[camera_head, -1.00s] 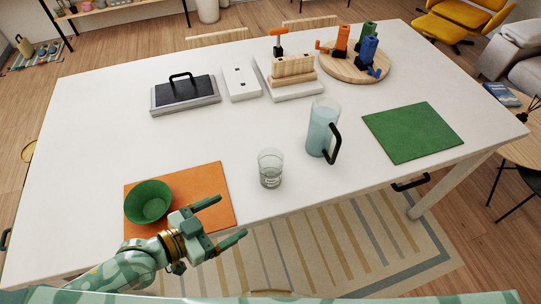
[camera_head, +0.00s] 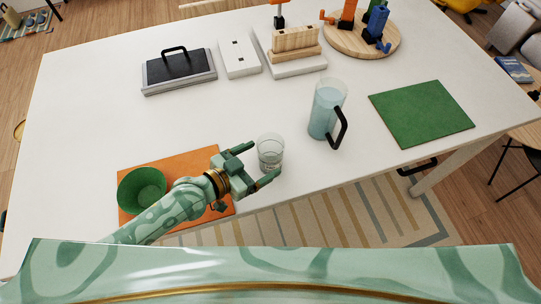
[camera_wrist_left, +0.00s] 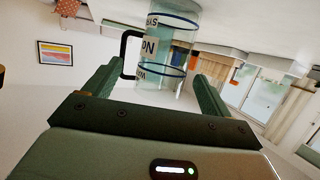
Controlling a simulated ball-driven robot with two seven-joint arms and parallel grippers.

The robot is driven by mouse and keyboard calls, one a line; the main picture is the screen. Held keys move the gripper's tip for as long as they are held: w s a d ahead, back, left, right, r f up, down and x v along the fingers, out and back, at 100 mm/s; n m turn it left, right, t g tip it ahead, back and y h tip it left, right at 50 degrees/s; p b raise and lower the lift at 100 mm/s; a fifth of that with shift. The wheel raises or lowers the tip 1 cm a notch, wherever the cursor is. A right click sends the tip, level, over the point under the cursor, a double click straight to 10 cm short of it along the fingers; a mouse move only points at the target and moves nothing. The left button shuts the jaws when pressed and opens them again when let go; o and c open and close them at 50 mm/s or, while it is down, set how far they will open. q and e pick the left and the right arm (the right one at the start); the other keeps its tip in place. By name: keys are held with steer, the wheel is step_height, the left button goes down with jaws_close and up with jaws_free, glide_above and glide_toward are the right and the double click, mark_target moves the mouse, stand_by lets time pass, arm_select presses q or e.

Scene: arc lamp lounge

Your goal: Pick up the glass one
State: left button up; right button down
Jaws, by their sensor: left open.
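The clear glass tumbler (camera_head: 271,155) stands upright on the white table, just right of the orange mat. My left gripper (camera_head: 256,164) is open, its two fingers pointing at the tumbler from the left, close to it. In the left wrist view the clear glass (camera_wrist_left: 167,72) with dark lettering shows between the spread fingers of my left gripper (camera_wrist_left: 161,74). I cannot tell whether a finger touches it. A dark handle shows just beside it there. My right gripper is not in view.
A bluish pitcher (camera_head: 324,112) with a black handle stands right of the tumbler. A green bowl (camera_head: 141,190) sits on the orange mat (camera_head: 190,160) beside my left arm. A green mat (camera_head: 421,113) lies at right. A black-topped grill (camera_head: 179,71) and wooden blocks (camera_head: 296,40) stand behind.

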mark_target(279, 148)
arm_select(q)
steer(key=x, duration=0.2)
steer(key=b+x, duration=0.1)
steer(key=x, duration=0.2)
steer(key=shift+w+a+f, duration=0.15)
steer(key=shift+w+f, duration=0.05)
steer(key=shift+f, duration=0.1)
steer(key=c, duration=1.2)
steer(key=shift+r, duration=0.15)
steer(key=shift+r, duration=0.25)
step_height(279, 148, up, 3)
steer(key=shift+f+p, duration=0.2)
steer(key=shift+p, duration=0.8)
steer(key=s+a+r+p, duration=0.4)
steer(key=s+a+r, duration=0.3)
steer(key=s, duration=0.5)
step_height(279, 148, up, 3)
steer(key=shift+a+f, duration=0.1)
steer(key=shift+a, duration=0.15)
